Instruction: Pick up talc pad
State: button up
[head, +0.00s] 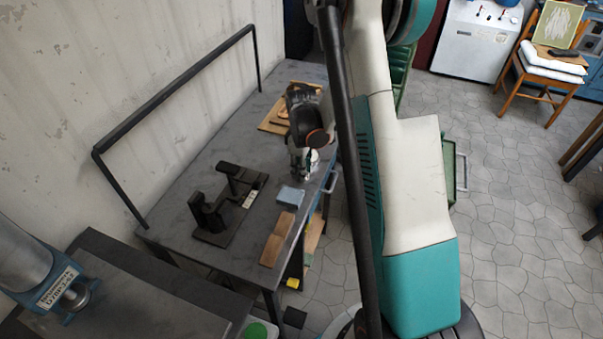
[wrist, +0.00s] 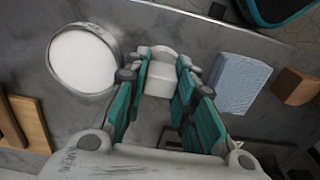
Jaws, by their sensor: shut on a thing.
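The talc pad, a small whitish block with a rounded end (wrist: 159,80), sits between the fingertips of my gripper (wrist: 160,72) in the wrist view. The fingers are closed against its two sides. In the head view my gripper (head: 301,168) is low over the grey table near its right edge, and the pad is too small and covered to make out there. Whether the pad touches the tabletop cannot be told.
A round dish of white stuff (wrist: 84,60) lies left of my gripper. A light blue block (wrist: 240,82) is to the right, with brown pieces (head: 277,240) beyond. A black stand (head: 226,207) and a wooden board (head: 272,122) are on the table (head: 195,178).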

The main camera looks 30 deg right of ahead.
jog(key=shift+r, duration=0.1)
notch_tip(320, 180, up, 20)
jog(key=p, duration=0.7)
jog(key=shift+o, duration=0.9)
jog(key=shift+c, duration=0.4)
dwell(0.3)
